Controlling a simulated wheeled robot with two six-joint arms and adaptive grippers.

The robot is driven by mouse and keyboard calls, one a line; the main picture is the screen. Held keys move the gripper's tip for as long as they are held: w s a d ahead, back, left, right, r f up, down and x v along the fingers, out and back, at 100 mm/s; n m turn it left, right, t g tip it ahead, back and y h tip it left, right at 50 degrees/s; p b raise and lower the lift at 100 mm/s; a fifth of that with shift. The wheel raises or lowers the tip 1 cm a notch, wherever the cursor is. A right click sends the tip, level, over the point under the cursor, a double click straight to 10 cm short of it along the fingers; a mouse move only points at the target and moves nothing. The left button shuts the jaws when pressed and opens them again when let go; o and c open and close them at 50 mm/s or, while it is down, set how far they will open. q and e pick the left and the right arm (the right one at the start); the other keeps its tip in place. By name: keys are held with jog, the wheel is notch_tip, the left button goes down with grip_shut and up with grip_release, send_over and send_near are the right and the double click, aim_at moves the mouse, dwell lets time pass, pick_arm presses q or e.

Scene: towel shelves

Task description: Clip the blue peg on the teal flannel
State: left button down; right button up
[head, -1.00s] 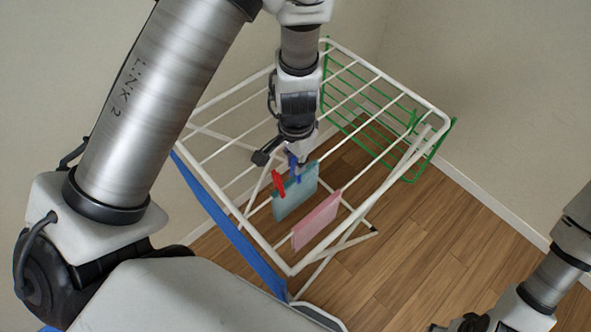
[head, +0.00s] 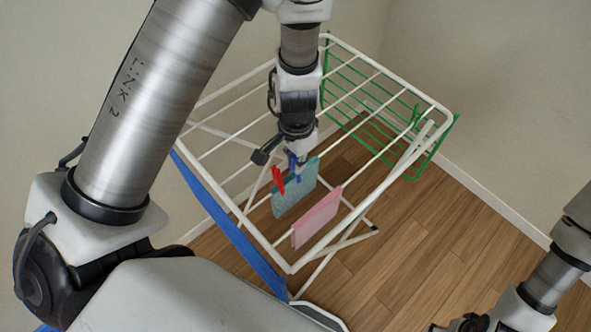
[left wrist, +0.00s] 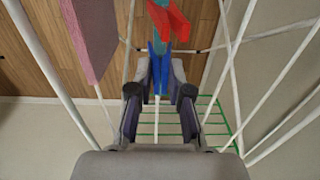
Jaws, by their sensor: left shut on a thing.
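The teal flannel (head: 297,193) hangs over a rack bar, with a red peg (head: 278,181) on its left end. My left gripper (head: 295,160) is above the flannel's top edge, shut on the blue peg (head: 292,166). The blue peg (left wrist: 158,64) also shows between the fingers in the left wrist view, pointing at the bar beside the red peg (left wrist: 170,20). The peg's tip is at the flannel's top edge; I cannot tell whether its jaws straddle the cloth. My right arm shows at the lower right, with its fingers outside the picture.
A pink flannel (head: 317,217) hangs on the bar in front, and shows close by in the left wrist view (left wrist: 92,35). The white drying rack (head: 372,66) has several bars around the gripper. A green side rack (head: 340,80) is at its far end. Wooden floor lies right.

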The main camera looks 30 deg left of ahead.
pick_arm(q)
jog(key=c, duration=0.7)
grip_release()
jog(key=shift+r, duration=0.1)
notch_tip(320, 180, up, 7)
jog(key=p, duration=0.5)
jog(key=shift+p, duration=0.3)
